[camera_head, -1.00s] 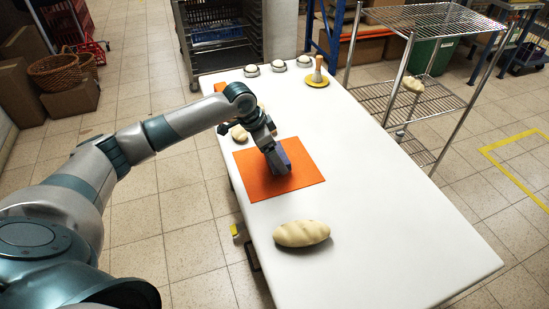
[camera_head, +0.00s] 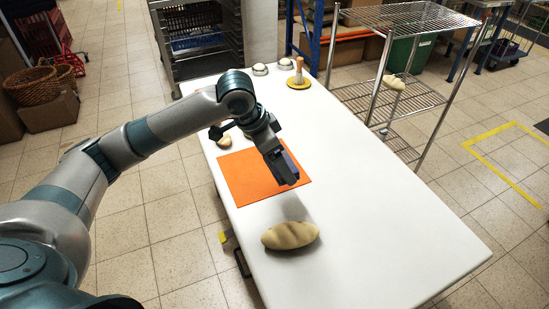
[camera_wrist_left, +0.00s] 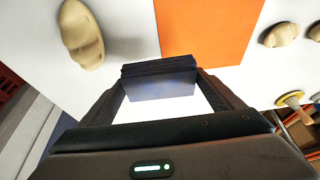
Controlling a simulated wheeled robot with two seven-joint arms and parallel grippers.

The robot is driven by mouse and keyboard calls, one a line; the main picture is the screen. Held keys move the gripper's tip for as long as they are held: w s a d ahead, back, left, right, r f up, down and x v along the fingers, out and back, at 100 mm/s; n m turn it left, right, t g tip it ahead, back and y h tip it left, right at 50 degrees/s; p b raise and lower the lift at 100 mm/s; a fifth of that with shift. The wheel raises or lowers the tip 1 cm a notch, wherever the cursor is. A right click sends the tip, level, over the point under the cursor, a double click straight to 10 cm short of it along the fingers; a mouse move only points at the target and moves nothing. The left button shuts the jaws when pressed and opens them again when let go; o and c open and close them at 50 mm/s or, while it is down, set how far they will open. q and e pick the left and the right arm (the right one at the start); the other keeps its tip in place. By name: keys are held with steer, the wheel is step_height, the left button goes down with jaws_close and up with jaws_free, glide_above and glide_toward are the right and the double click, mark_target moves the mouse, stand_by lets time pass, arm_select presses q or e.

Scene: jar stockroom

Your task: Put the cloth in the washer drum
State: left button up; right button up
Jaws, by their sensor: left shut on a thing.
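My left gripper (camera_head: 288,180) is shut on a small blue-purple block-like thing (camera_head: 288,166), held above the table over the right edge of an orange sheet. In the left wrist view the held thing (camera_wrist_left: 162,86) shows dark on top and bluish below, between the fingers; I cannot tell if it is a cloth. The flat orange sheet (camera_head: 248,185) lies on the white table and also shows in the left wrist view (camera_wrist_left: 205,28). I see no washer drum. My right gripper is not in view.
A loaf-like object (camera_head: 290,235) lies on the white table (camera_head: 400,230) nearer me. Smaller pale pieces (camera_head: 222,140) lie beyond the orange sheet. A yellow disc with a wooden handle (camera_head: 299,80) stands at the far end. A wire shelf (camera_head: 390,100) stands right; the table's right half is clear.

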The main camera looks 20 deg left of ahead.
arm_select(q)
steer(key=shift+d+r, duration=0.1)
stand_by(0.6)
steer(key=shift+s+d+r+n+t+y, duration=0.35)
steer(key=shift+d+r+n, duration=0.25)
steer(key=shift+n, duration=0.4)
steer(key=r+n, duration=0.1)
steer(key=s+r+n+y, duration=0.1)
steer(key=shift+d+n, duration=0.4)
steer(key=r+n, duration=0.1)
steer(key=s+n+y, duration=0.1)
steer(key=n, duration=0.1)
steer(key=shift+d+r+t, duration=0.15)
steer(key=shift+r+t, duration=0.1)
steer(key=shift+r, duration=0.1)
steer(key=shift+s+r+n, duration=0.1)
steer(key=shift+s+n, duration=0.05)
steer(key=shift+n, duration=0.15)
